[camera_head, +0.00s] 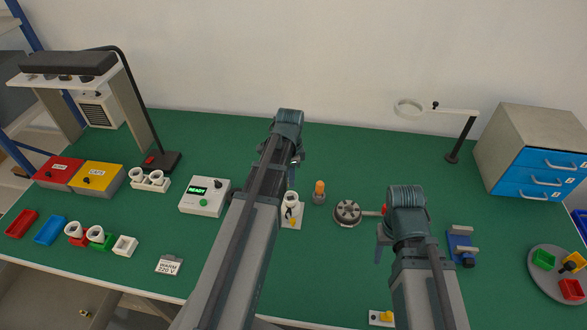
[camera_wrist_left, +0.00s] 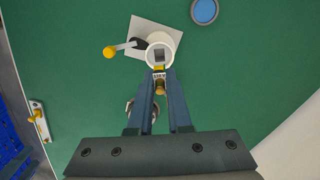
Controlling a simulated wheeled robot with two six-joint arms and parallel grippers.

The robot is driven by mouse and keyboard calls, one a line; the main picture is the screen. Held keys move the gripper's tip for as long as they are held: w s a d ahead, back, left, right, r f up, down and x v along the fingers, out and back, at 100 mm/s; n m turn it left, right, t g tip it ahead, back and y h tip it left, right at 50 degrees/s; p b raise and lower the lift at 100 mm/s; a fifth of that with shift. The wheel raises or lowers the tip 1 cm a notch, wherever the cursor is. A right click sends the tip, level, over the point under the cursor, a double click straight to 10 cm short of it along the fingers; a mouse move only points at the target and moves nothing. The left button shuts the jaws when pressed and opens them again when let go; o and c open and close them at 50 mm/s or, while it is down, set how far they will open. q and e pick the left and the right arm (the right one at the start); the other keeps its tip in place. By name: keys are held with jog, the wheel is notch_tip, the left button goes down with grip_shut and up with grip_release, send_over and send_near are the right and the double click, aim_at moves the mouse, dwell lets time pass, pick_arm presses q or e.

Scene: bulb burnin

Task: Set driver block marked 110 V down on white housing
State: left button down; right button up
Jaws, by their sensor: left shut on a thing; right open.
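My left gripper (camera_wrist_left: 160,78) is shut on a small driver block (camera_wrist_left: 159,87) with a yellowish body and a white label, too small to read surely. The block is at the housing's rim; I cannot tell whether they touch. In the head view my left arm hides the block. My right gripper (camera_head: 384,243) is open, apart from the housing to its right.
An orange bulb (camera_head: 319,187) and a round grey holder (camera_head: 346,212) stand close right of the housing. A READY box (camera_head: 204,196) is left of my left arm. Other white housings (camera_head: 95,233) sit at the left. A blue fixture (camera_head: 460,246) is at the right.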

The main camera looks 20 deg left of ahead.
aim_at(291, 192)
pick_arm(q)
jog(key=shift+f, duration=0.15)
notch_tip(291, 192, down, 6)
jog(key=b, duration=0.6)
jog(key=shift+f+b, duration=0.65)
jog(key=shift+b, duration=0.15)
dwell(2.7)
jog(key=shift+r+p, duration=0.25)
jog(key=shift+p, duration=0.05)
dwell(0.3)
jog(key=shift+f, duration=0.25)
dwell(0.7)
jog(key=shift+r, duration=0.25)
dwell(0.3)
jog(key=c, duration=0.8)
grip_release()
jog(key=shift+o, duration=0.2)
